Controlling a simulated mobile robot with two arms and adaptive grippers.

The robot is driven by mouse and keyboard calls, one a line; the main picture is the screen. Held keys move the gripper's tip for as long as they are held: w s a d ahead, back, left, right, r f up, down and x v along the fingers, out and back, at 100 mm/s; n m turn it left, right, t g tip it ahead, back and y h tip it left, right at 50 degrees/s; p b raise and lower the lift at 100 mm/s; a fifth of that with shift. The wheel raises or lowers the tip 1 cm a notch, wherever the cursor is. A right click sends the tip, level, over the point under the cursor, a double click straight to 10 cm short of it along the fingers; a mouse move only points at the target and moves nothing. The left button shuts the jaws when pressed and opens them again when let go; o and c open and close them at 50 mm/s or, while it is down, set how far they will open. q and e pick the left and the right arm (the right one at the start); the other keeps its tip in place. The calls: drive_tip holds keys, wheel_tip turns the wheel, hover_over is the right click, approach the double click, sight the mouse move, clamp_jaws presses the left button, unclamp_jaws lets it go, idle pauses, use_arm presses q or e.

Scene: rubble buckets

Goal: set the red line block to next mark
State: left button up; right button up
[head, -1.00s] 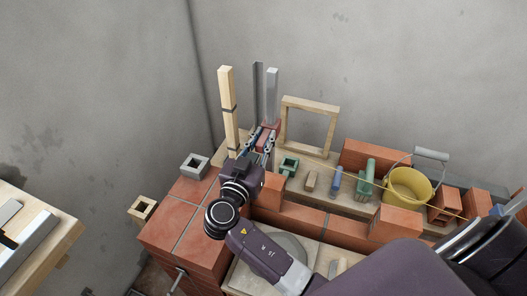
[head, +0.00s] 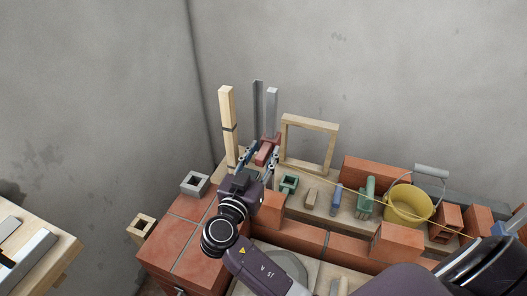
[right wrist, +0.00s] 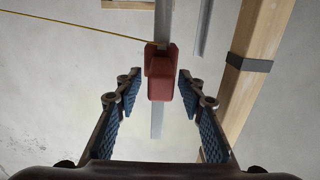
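The red line block (head: 264,151) sits against the upright grey metal profile (head: 271,112) in the back corner; in the right wrist view the block (right wrist: 160,76) lies in line with the gap between the fingertips. My right gripper (head: 260,158) is open around the block's near end, its blue-padded fingers (right wrist: 159,88) one on each side with a visible gap to it. A yellow line (right wrist: 75,27) runs from the block; in the head view it stretches right past the bucket. Marks on the profile cannot be made out. My left gripper is not in view.
A wooden post (head: 227,125) with a dark band stands just left of the gripper. A wooden frame (head: 309,126) stands to its right. A yellow bucket (head: 408,206), green tools and loose bricks stand along the ledge. A grey hollow block (head: 195,184) is at the left.

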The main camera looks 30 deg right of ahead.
drive_tip(key=v, duration=1.1)
drive_tip(key=shift+s+a, duration=0.2)
